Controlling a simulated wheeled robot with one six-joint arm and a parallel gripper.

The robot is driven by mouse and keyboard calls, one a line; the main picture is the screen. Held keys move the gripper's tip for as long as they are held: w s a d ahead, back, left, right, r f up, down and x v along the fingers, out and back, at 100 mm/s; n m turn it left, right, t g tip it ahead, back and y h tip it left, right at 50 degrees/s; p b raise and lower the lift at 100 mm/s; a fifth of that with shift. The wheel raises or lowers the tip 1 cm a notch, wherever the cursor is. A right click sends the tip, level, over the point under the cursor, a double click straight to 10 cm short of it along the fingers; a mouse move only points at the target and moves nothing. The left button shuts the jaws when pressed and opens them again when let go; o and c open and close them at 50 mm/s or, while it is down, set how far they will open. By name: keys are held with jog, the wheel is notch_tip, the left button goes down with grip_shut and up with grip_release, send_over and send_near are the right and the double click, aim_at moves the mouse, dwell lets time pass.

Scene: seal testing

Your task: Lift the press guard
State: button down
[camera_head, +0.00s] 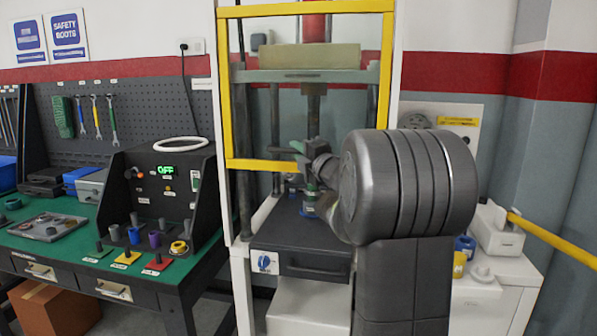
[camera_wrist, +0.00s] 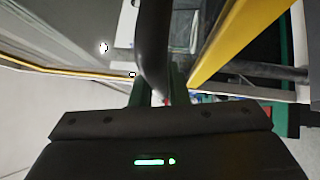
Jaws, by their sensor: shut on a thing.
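The press guard (camera_head: 225,90) is a yellow frame across the front of the press, its lower bar level with my gripper and open space below it. In the wrist view, a yellow bar of the guard (camera_wrist: 240,40) slants past on the right. My gripper (camera_wrist: 160,95) has green fingers shut on a dark curved handle (camera_wrist: 152,45). In the head view my gripper (camera_head: 298,150) is at the guard's lower bar, and my arm hides the bar's right part. How the handle joins the guard is hidden.
The press's dark base (camera_head: 285,232) lies below the guard. A control box reading OFF (camera_head: 165,185) stands on the green bench at left, with coloured pieces in front. A white cabinet with small parts and a yellow lever (camera_head: 555,238) is at right.

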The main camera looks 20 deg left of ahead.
aim_at(299, 132)
notch_tip(299, 132, up, 5)
jog(key=shift+r+p, duration=0.1)
jog(key=shift+p, duration=0.8)
jog(key=c, duration=1.4)
grip_release()
jog(key=b+v, duration=0.2)
jog(key=v, duration=1.1)
jog(key=shift+s+d, duration=0.2)
jog(key=shift+d, duration=0.1)
